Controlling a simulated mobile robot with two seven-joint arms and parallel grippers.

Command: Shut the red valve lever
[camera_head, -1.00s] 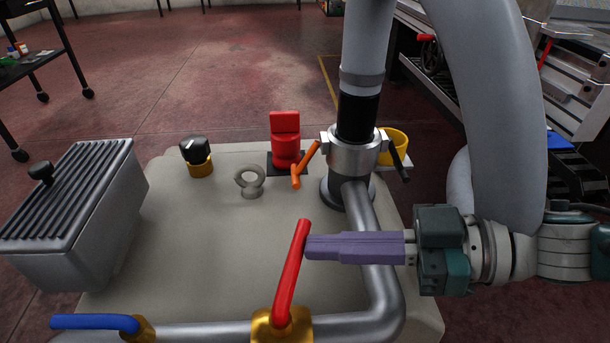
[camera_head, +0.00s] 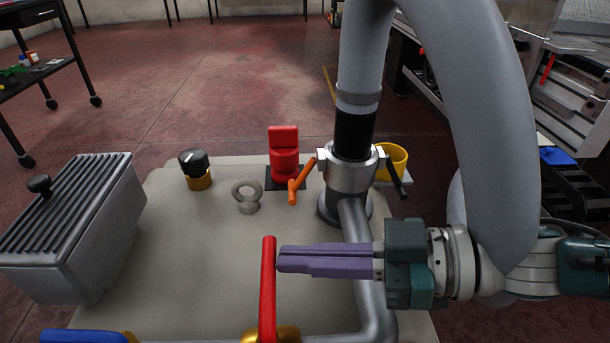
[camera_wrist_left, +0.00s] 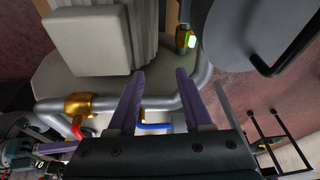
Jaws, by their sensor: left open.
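The red valve lever (camera_head: 268,285) stands on a brass valve body (camera_head: 271,334) at the front of the table in the head view. It points straight away from me, across the pipe's run. My right gripper (camera_head: 281,261) comes from the right with its purple fingers together and empty. Its tips are at the lever's right side, touching or nearly so. In the wrist view, part of the red lever (camera_wrist_left: 78,131) shows below a brass valve (camera_wrist_left: 78,105). My left gripper (camera_wrist_left: 160,74) is open and empty there; it is not in the head view.
A blue lever (camera_head: 85,337) lies at the front left. A grey ribbed box (camera_head: 75,230) stands left. A black knob (camera_head: 194,163), a grey ring (camera_head: 247,195), a red switch (camera_head: 284,150) and an orange handle (camera_head: 300,182) are farther back. Grey pipe (camera_head: 372,290) bounds the right.

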